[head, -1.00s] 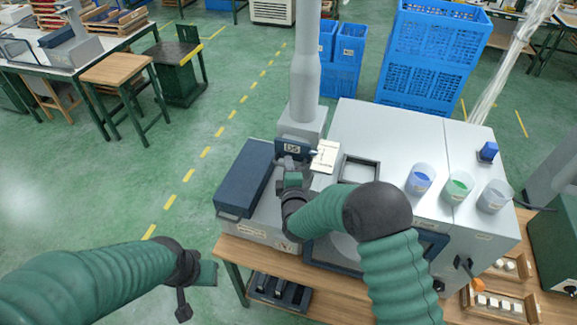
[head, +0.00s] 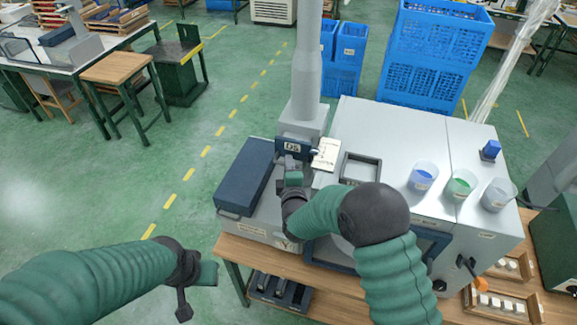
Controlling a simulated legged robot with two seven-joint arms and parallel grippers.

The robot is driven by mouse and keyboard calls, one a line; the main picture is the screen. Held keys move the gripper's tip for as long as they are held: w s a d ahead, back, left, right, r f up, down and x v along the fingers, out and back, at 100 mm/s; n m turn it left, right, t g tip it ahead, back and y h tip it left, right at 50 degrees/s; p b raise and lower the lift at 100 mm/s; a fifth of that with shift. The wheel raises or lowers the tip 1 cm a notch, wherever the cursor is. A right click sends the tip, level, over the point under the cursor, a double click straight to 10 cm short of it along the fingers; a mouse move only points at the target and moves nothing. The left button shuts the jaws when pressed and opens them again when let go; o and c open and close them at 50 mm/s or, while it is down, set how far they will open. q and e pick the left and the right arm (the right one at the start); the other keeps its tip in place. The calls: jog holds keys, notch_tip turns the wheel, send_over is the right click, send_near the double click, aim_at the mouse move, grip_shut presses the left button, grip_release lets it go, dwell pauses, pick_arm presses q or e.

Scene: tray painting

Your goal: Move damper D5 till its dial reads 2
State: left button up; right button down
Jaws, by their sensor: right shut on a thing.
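Damper D5 is at the base of the grey vertical duct (head: 306,85); its dark blue D5 label plate (head: 292,145) faces me. A cream dial plate (head: 326,155) sits just right of it; its marks are too small to read. My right gripper (head: 292,164) is at the damper, directly below the label, and is shut on the damper's handle, which it mostly hides. My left gripper (head: 197,288) hangs over the floor at lower left, away from the damper; its jaw opening is unclear.
A dark blue box lid (head: 245,177) lies left of the damper. A grey cabinet (head: 390,130) on the right carries cups of blue (head: 422,175) and green (head: 462,183) paint and a grey cup (head: 497,194). Blue crates (head: 432,55) stand behind. The left floor is open.

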jog(key=shift+s+d+f, duration=0.1)
jog(key=shift+f, duration=0.15)
jog(key=c, duration=1.7)
grip_release()
jog(key=shift+o, duration=1.2)
jog(key=shift+d, duration=0.15)
jog(key=shift+r, duration=0.1)
jog(key=s+r+b, duration=0.1)
jog(key=s+b, duration=0.1)
jog(key=s, duration=0.6)
jog(key=s+d+r+b, duration=0.1)
jog(key=s+r+b, duration=0.1)
jog(key=s, duration=0.6)
jog(key=shift+d+b, duration=0.25)
jog(key=shift+b, duration=0.35)
jog(key=shift+a, duration=0.1)
